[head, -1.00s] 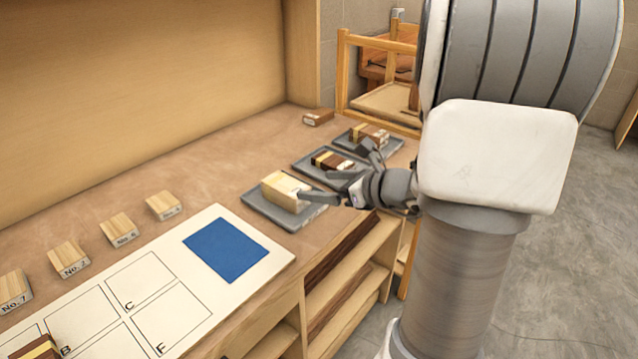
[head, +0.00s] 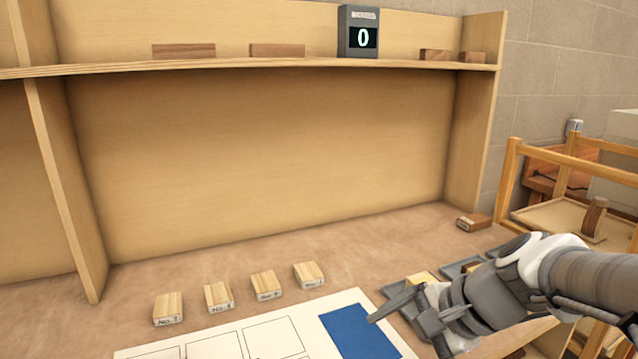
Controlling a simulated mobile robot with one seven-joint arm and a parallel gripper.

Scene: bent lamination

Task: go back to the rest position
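My gripper (head: 407,335) is at the lower right of the head view, over the bench near the right side of the blue patch (head: 360,332). Its two fingers are spread apart and I see nothing between them. My arm comes in from the right edge. A pale block (head: 421,279) on a grey tray shows partly behind the gripper; most of the trays is hidden by my gripper and arm.
Several numbered wooden blocks (head: 268,285) stand in a row on the bench behind the white board (head: 352,296). A shelf (head: 240,66) above carries a counter (head: 358,32) reading 0. A brown block (head: 473,222) lies at the back right, near a wooden rack (head: 512,180).

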